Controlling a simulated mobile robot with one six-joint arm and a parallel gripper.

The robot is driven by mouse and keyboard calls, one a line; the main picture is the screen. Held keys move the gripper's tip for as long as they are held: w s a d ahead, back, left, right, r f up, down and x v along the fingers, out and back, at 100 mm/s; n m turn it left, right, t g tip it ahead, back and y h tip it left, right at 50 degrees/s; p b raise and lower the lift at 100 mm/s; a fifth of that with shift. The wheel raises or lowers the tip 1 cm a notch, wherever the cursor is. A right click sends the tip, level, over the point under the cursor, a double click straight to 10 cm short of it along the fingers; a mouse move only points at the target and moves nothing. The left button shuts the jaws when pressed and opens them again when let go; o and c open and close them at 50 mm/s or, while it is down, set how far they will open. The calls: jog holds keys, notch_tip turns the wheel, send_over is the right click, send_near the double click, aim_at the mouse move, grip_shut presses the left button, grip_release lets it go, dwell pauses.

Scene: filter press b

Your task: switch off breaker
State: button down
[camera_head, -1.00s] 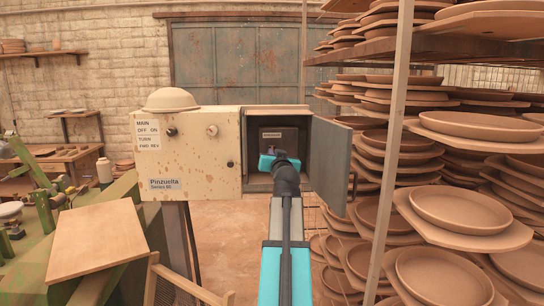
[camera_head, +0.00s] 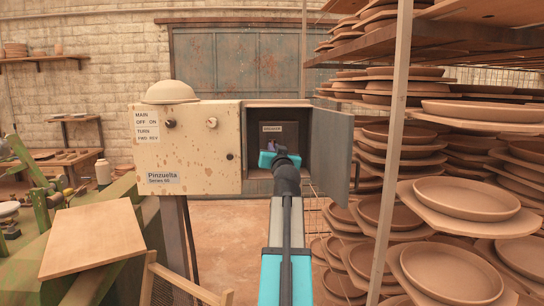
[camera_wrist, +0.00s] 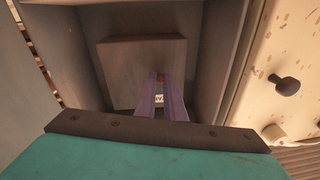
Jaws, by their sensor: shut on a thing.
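The breaker is a dark brown-grey block (camera_wrist: 125,65) on the back wall of an open grey box (camera_head: 346,150). In the head view the breaker (camera_head: 290,130) has a small label at its upper left. My gripper (camera_wrist: 161,78) reaches into the box, its purple fingers pointing at the breaker's face. The fingers are close together on a small reddish-brown lever (camera_wrist: 161,77) on that face. A bit of white marking shows between the fingers below it. In the head view the teal gripper body and wrist hide the lever and the lower breaker.
The box door stands open at the right. A cream control panel (camera_head: 200,150) with knobs and a domed cap (camera_head: 170,92) adjoins the box at the left. Racks of clay plates (camera_head: 455,205) stand close on the right. A wooden board (camera_head: 95,240) lies at the lower left.

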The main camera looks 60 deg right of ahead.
dwell(0.3)
jog(key=c, duration=1.8)
grip_release()
jog(key=shift+s+d, duration=0.1)
jog(key=shift+c, duration=0.2)
jog(key=b+v, duration=0.3)
jog(key=v, duration=1.1)
jog(key=shift+b, duration=0.3)
jog(key=shift+f, duration=0.1)
